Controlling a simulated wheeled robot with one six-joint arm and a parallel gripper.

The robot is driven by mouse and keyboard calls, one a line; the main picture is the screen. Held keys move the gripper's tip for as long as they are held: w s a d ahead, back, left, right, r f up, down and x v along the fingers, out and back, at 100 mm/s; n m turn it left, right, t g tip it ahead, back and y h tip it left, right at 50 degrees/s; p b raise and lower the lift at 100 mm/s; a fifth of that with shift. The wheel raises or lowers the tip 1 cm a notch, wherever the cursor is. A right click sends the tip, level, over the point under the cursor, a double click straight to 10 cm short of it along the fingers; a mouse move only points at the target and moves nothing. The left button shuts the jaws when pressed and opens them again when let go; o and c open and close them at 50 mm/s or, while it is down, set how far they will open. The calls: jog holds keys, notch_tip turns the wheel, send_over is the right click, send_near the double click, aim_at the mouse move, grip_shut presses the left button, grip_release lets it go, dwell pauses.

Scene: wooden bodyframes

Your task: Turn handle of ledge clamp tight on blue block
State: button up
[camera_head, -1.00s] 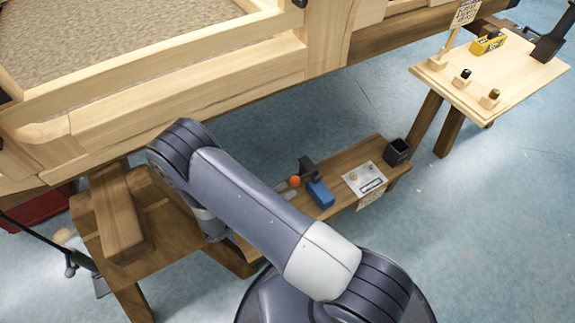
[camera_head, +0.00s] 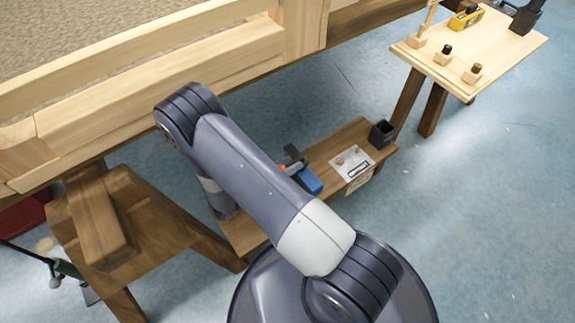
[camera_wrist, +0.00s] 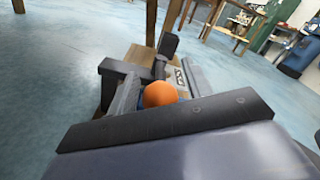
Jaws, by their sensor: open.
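The ledge clamp (camera_head: 293,157) is dark and sits on the low wooden ledge (camera_head: 352,136). The blue block (camera_head: 308,182) is beside it, partly hidden by my arm. The clamp's handle ends in an orange knob (camera_head: 282,168), of which only a sliver shows in the head view. In the wrist view the orange knob (camera_wrist: 160,94) is close in front of my gripper (camera_wrist: 158,80). Whether either finger touches the handle cannot be told. The head view does not show the fingers clearly.
A small table (camera_head: 490,62) with tools stands at upper right. The large wooden frame (camera_head: 150,60) rises behind my arm. Blue floor is clear at right.

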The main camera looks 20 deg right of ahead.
grip_shut()
dwell(0.4)
